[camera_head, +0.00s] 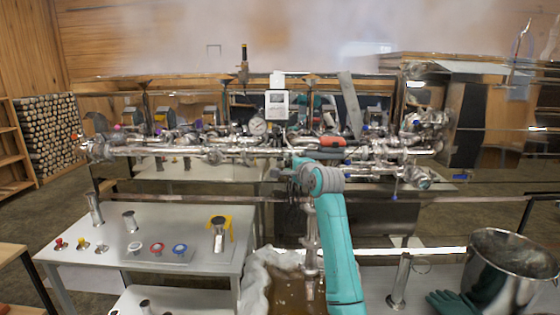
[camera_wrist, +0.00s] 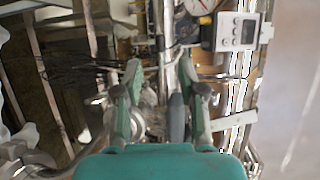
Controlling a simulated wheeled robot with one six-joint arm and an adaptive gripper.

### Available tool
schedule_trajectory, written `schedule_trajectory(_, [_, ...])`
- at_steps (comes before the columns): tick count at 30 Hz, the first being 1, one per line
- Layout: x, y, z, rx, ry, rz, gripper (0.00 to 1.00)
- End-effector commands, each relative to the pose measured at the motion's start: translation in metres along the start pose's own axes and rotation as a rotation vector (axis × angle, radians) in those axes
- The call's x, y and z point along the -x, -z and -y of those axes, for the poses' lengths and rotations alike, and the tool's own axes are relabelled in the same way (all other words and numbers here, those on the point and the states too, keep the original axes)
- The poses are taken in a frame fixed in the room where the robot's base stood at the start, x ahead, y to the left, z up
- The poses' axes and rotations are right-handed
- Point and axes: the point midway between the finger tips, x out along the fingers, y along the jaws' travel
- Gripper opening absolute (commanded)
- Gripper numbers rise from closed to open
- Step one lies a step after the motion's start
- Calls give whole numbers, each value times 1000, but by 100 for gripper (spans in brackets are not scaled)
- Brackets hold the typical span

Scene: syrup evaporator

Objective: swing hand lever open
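My teal arm reaches up from the bottom of the head view to the steel pipework (camera_head: 225,150). My gripper (camera_head: 295,172) is small and partly hidden there by my own wrist. In the wrist view my gripper (camera_wrist: 160,80) has its two green-tipped fingers spread apart. A grey-blue bar, which looks like the hand lever (camera_wrist: 177,118), stands lengthwise between the fingers, nearer the right one. I cannot tell whether a finger touches it. In the head view I cannot pick out this lever for sure.
A pressure gauge (camera_head: 258,127) and a white digital meter (camera_head: 277,104) stand on the pipework; the meter (camera_wrist: 237,32) also shows in the wrist view. An orange-and-grey handle (camera_head: 331,142) lies right of my wrist. A table (camera_head: 200,260) holds buttons; a steel bucket (camera_head: 503,265) stands right.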

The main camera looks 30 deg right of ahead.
Motion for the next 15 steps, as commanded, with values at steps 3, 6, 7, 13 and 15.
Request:
schedule_trajectory(3, [-21, 0, 1, 1, -1, 0, 40])
schedule_trajectory(6, [-38, 0, 1, 1, 0, 0, 40])
schedule_trajectory(7, [-42, 0, 1, 1, -1, 0, 40])
schedule_trajectory(13, [-68, 0, 0, 1, 0, 0, 40])
schedule_trajectory(15, [-74, 0, 1, 1, 1, 0, 40])
